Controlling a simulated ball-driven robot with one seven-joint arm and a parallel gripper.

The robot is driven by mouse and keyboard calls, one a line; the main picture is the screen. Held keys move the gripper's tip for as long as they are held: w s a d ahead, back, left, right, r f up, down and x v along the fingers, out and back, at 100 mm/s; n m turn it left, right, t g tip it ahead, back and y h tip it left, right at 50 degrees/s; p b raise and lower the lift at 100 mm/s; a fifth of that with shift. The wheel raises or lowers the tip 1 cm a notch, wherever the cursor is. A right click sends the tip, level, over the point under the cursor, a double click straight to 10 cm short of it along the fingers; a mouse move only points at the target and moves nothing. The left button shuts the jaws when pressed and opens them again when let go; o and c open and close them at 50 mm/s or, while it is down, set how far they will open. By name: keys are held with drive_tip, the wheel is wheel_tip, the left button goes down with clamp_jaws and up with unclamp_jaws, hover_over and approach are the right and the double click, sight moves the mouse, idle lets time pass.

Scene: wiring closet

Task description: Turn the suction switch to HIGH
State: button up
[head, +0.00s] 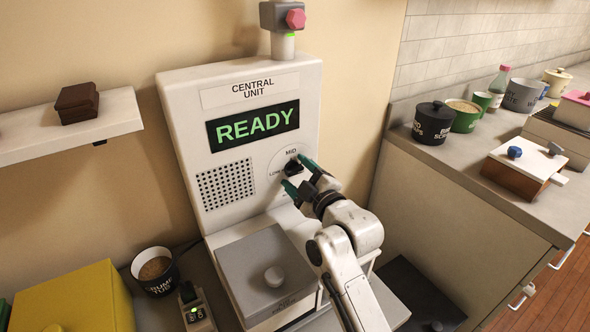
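The suction switch is a dark round knob (292,167) on a pale dial plate on the front of the central unit (185,120). MID is printed above the knob and LOW to its left. The right side of the dial, where HIGH may be, is hidden by my gripper. My gripper (296,173) has its two teal-tipped fingers spread apart, one above right and one below left of the knob. The fingertips are close to the knob; whether they touch it cannot be told. The knob's pointing direction is too small to make out. The display (253,126) reads READY.
A grey-lidded box (266,262) juts out below the panel. A tub (155,270), a yellow box (72,300) and a small lit device (195,306) stand to the left. A shelf (60,137) is at upper left. A counter with pots (433,123) is on the right.

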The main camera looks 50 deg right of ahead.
drive_tip(key=p+v, duration=0.1)
drive_tip(key=v, duration=0.5)
idle(0.4)
drive_tip(key=b+v, duration=0.1)
drive_tip(key=v, duration=0.8)
drive_tip(key=shift+v, duration=0.9)
drive_tip(key=shift+s+r, duration=0.1)
